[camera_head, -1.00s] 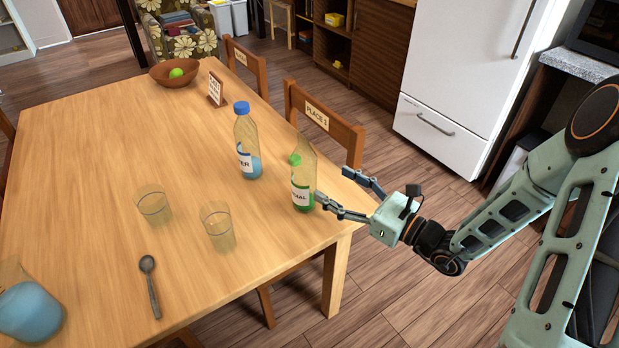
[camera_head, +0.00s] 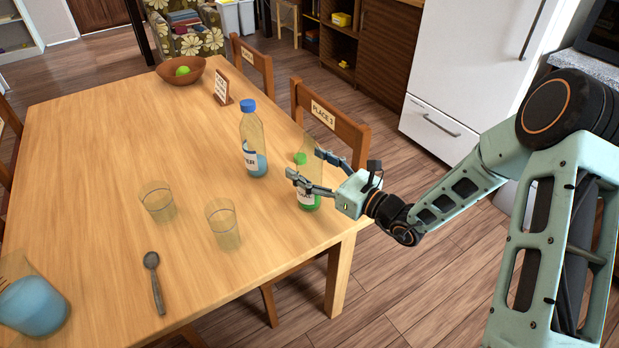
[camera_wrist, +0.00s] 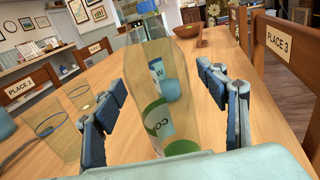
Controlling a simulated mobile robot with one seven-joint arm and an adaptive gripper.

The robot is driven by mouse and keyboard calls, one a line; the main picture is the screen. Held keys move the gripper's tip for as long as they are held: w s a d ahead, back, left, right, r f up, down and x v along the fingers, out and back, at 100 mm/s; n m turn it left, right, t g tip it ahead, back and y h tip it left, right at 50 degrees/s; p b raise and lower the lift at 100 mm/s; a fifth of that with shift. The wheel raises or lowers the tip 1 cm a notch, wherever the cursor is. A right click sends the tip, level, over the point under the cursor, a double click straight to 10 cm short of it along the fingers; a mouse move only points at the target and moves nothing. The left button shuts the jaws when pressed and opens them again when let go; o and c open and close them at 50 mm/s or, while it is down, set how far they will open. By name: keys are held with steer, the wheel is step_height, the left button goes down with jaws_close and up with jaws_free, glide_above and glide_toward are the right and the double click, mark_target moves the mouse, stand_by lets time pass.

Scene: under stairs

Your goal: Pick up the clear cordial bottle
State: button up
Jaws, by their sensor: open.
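The clear cordial bottle (camera_head: 309,200) stands upright near the table's right edge, with a white and green label and green liquid low inside. My gripper (camera_head: 306,164) is open around it, one finger on its near side and one on its far side. In the wrist view, the bottle (camera_wrist: 170,85) rises between the two spread fingers of my gripper (camera_wrist: 163,82), with its label partly readable. A gap shows at the fingers, and contact cannot be made out. In the head view the fingers hide part of the bottle.
A blue-capped water bottle (camera_head: 253,145) stands close behind, to the left. Two clear tumblers (camera_head: 158,203) (camera_head: 223,226), a spoon (camera_head: 154,283) and a jug with blue liquid (camera_head: 32,306) are further left on the table (camera_head: 110,140). A chair (camera_head: 333,122) marked Place 3 is behind.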

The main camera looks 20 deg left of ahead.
steer(key=shift+c, duration=0.6)
steer(key=c, duration=1.2)
steer(key=shift+r, duration=0.1)
